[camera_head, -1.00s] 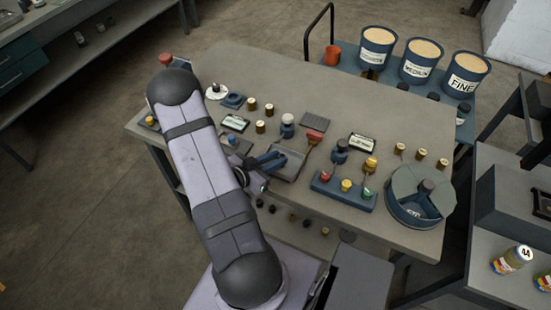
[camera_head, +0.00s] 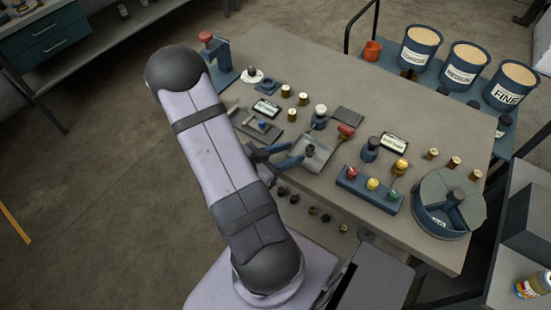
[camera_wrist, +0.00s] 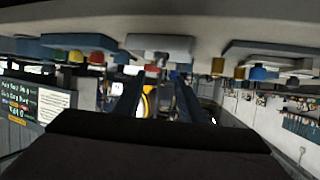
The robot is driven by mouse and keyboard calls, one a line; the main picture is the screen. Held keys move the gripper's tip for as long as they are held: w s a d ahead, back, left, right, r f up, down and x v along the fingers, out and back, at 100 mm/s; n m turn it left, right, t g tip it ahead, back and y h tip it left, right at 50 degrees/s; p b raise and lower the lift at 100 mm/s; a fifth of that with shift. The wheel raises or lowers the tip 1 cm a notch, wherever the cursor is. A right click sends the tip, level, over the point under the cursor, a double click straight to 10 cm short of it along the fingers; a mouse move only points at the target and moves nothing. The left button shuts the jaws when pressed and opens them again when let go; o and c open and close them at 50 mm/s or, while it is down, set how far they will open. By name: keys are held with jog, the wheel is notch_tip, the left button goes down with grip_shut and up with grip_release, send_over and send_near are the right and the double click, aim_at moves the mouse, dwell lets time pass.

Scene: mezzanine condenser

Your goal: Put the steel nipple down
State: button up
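My gripper (camera_head: 290,157) is at the left edge of a shallow grey tray (camera_head: 322,162) on the bench. Its two blue fingers stand apart in the head view. In the wrist view my gripper (camera_wrist: 158,90) also shows a clear gap between the fingers, with only background seen through it. A small dark grey piece (camera_head: 310,149) is in the tray just beyond the fingertips; it may be the steel nipple, but it is too small to be sure. I see nothing held between the fingers.
A blue rack with coloured knobs (camera_head: 365,192) and a round blue divided container (camera_head: 428,222) stand to the right. Small brass fittings (camera_head: 303,99) and a label card (camera_head: 267,108) lie behind. A red-topped post (camera_head: 207,38) stands at the far left.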

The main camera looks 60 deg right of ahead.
jog(key=shift+v, duration=2.75)
jog(key=w+a+f+n+t+y, duration=0.1)
jog(key=w+a+n+t+y, duration=0.15)
jog(key=w, duration=0.35)
jog(key=w+a+f+n+t+y, duration=0.1)
jog(key=w+a+f+t, duration=0.1)
jog(key=w+t, duration=0.25)
jog(key=w+a+r+n+t+y, duration=0.1)
jog(key=w+a+n+t+y, duration=0.2)
jog(key=w+a+n+y, duration=0.55)
jog(key=s+a+r+n+g+y, duration=0.1)
jog(key=s+a+n, duration=0.1)
jog(key=a, duration=0.6)
jog(key=s+a+r+n+g+y, duration=0.1)
jog(key=s+a+r+n, duration=0.15)
jog(key=a, duration=0.45)
jog(key=s+r+n+g+h, duration=0.1)
jog(key=s+n+g, duration=0.2)
jog(key=s, duration=0.6)
jog(key=shift+s+d+r+n+g, duration=0.25)
jog(key=shift+d+r+n+g, duration=0.2)
jog(key=shift+n, duration=0.6)
